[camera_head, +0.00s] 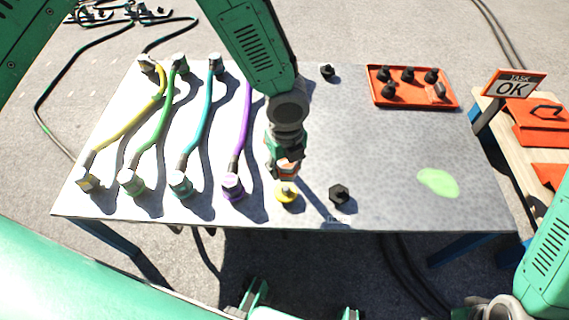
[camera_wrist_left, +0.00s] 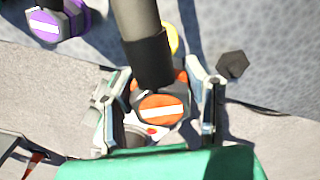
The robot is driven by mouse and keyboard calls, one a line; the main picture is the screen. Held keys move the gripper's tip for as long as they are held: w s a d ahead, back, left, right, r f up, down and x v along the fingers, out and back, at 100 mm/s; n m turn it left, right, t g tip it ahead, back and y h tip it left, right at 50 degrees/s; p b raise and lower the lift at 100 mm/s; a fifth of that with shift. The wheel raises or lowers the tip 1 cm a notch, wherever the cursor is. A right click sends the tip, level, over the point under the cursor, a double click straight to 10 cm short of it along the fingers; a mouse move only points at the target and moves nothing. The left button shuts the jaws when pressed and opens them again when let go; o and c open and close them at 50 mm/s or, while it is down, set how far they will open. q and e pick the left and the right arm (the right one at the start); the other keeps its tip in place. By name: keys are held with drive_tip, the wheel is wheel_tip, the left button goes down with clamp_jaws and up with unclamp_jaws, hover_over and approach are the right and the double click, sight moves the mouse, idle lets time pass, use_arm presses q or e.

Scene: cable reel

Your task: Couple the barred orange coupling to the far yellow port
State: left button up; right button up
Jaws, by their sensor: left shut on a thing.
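My left gripper (camera_head: 285,170) is shut on the barred orange coupling (camera_head: 288,167). In the left wrist view the orange coupling (camera_wrist_left: 160,108) sits between the two fingers (camera_wrist_left: 162,100), with a white bar across its face and a dark cable leading up from it. A yellow port (camera_head: 286,195) stands near the table's front edge, just below the gripper in the head view. In the wrist view a yellow edge (camera_wrist_left: 173,40) shows partly behind the cable. I cannot tell whether coupling and port touch. My arm hides the table behind it.
Yellow, green, teal and purple cables (camera_head: 240,135) run across the left of the table. A black hex cap (camera_head: 339,193) stands right of the yellow port. An orange tray (camera_head: 450,99) with several black caps lies at the back right.

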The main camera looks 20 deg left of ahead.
sight(285, 186)
use_arm(q)
wheel_tip(285, 186, down, 6)
drive_tip(key=b, duration=0.6)
drive_tip(key=shift+a+r, duration=0.1)
drive_tip(key=shift+f, duration=0.3)
drive_tip(key=shift+f+b, duration=0.35)
drive_tip(key=shift+f, duration=0.35)
drive_tip(key=shift+p, duration=0.45)
drive_tip(key=shift+p, duration=0.35)
drive_tip(key=shift+f, duration=0.45)
drive_tip(key=o, duration=1.4)
drive_tip(key=shift+c, duration=0.2)
